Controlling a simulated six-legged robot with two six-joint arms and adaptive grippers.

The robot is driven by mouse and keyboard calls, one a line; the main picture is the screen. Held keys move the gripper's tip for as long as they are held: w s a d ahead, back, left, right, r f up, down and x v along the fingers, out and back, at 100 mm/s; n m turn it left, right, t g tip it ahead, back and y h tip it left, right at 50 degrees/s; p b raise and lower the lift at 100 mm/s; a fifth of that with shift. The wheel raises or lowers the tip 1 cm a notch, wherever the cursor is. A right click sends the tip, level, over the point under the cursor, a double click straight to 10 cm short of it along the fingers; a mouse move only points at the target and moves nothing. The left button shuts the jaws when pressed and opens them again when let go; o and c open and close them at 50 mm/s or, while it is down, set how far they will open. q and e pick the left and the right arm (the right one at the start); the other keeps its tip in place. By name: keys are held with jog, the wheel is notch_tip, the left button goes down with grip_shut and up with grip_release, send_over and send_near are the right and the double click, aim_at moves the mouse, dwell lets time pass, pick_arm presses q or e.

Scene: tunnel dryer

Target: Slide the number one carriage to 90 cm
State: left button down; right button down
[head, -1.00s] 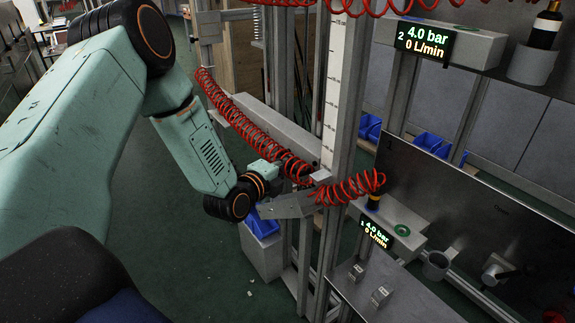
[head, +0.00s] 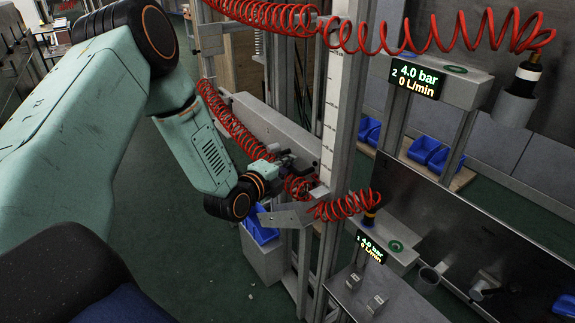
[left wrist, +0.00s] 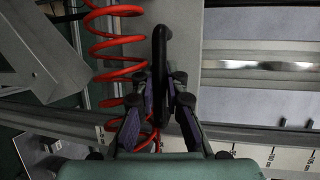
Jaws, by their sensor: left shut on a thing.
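My left gripper (head: 284,160) is at the middle of the head view, left of the upright scale post (head: 332,100). In the left wrist view its fingers (left wrist: 166,82) are shut around a black upright handle (left wrist: 163,45). A bent grey metal plate (head: 288,215) stands just below the gripper, and the red coiled hose runs close by. The station with the "1" readout (head: 371,246) stands to the right and shows 4.0 bar and 0 L/min. A white scale strip (left wrist: 260,155) shows in the left wrist view; its numbers are too small to read surely. My right gripper is out of view.
Red coiled hoses (head: 350,205) hang near the gripper and overhead. The station with the "2" readout (head: 416,77) stands at the upper right. Blue bins (head: 425,150) sit behind the posts. Green floor (head: 180,260) lies open below my arm.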

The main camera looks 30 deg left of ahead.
aim_at(299, 141)
pick_arm(q)
jog(key=r+p, duration=0.2)
jog(key=r, duration=0.1)
jog(key=r+p, duration=0.2)
jog(key=shift+w+r+p, duration=0.2)
jog(key=shift+r+p, duration=0.15)
jog(key=shift+r, duration=0.05)
jog(key=c, duration=1.4)
grip_release()
jog(key=shift+s+f, duration=0.15)
jog(key=shift+o, duration=0.2)
jog(key=shift+f, duration=0.15)
jog(key=v, duration=1.2)
